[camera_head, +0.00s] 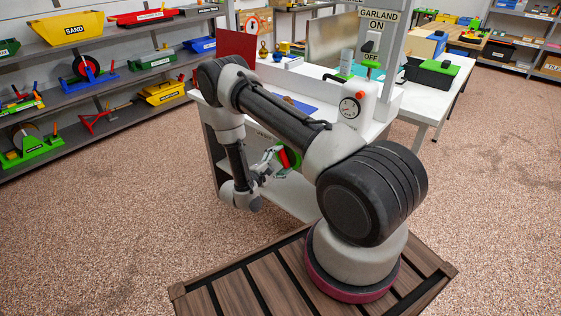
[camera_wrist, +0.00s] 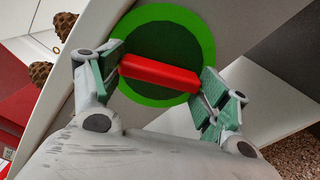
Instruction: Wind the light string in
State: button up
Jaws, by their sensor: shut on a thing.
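A round green disc (camera_wrist: 205,45) with a darker middle is set on the pale face of the workbench. A red bar handle (camera_wrist: 160,73) crosses its front. My gripper (camera_wrist: 158,78) is shut on this bar, with one green-padded finger at each end. In the head view the red handle (camera_head: 290,158) shows small on the bench side, with my gripper (camera_head: 270,166) reaching it from the left, partly hidden by my arm. No light string can be made out. A "GARLAND ON / OFF" switch plate (camera_head: 378,20) stands on a post above the bench.
The white workbench (camera_head: 384,108) carries a dial with a red knob (camera_head: 350,105) near my arm. Brown cones (camera_wrist: 61,26) lie near the disc. Shelves (camera_head: 110,80) with coloured bins stand left. Speckled floor (camera_head: 490,200) is clear on the right.

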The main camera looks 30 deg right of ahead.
jog(key=m, duration=0.5)
jog(key=shift+m, duration=0.4)
dwell(0.3)
jog(key=o, duration=1)
jog(key=v, duration=1.2)
jog(key=shift+r, duration=0.1)
